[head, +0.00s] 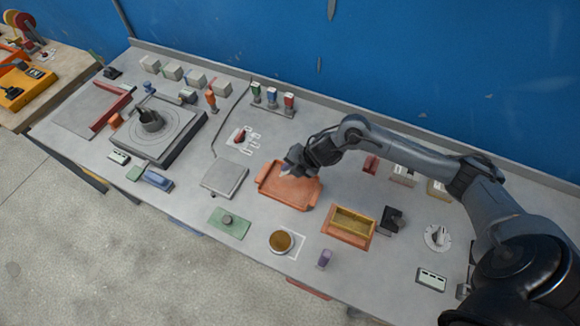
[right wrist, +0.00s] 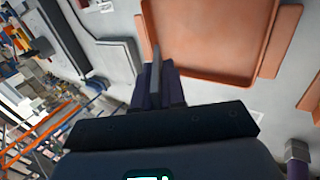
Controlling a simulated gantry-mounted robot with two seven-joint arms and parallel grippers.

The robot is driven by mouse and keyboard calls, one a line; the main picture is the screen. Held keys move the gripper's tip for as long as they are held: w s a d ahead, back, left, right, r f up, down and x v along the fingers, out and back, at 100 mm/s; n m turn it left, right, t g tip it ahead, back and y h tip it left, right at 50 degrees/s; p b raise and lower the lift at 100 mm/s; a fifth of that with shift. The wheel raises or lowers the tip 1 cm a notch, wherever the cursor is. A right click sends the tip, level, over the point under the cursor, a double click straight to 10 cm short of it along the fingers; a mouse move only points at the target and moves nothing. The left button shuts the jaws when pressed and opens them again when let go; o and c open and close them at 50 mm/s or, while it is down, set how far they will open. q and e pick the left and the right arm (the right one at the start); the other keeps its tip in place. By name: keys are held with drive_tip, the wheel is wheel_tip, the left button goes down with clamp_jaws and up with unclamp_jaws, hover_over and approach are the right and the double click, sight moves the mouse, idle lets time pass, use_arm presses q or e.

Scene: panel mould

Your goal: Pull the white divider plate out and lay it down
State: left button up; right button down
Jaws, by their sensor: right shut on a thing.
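My right gripper (head: 287,170) is above the left part of the orange two-handled tray (head: 300,192). In the right wrist view the jaws (right wrist: 156,75) are shut on a thin light-grey plate, the divider plate (right wrist: 155,62), seen almost edge-on. It points away from the wrist, beside the tray's left edge in that view. Whether it touches the tray or the table I cannot tell. The mould (head: 352,222), an orange base with a yellow-walled box, stands right of the tray in the head view. My left gripper is not in view.
A flat grey plate-like block (head: 224,178) lies left of the tray. A green plate with a knob (head: 229,222) and a round brown-topped dish (head: 283,241) are in front. A black block (head: 392,219) stands right of the mould. Narrow bare table strips separate them.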

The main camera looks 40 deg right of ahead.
drive_tip(key=shift+w+f+b, duration=0.1)
drive_tip(key=shift+f+b, duration=0.3)
drive_tip(key=shift+f, duration=0.05)
wheel_tip(320, 180, down, 7)
drive_tip(key=b, duration=0.7)
drive_tip(key=shift+f, duration=0.2)
drive_tip(key=c, duration=1.1)
unclamp_jaws()
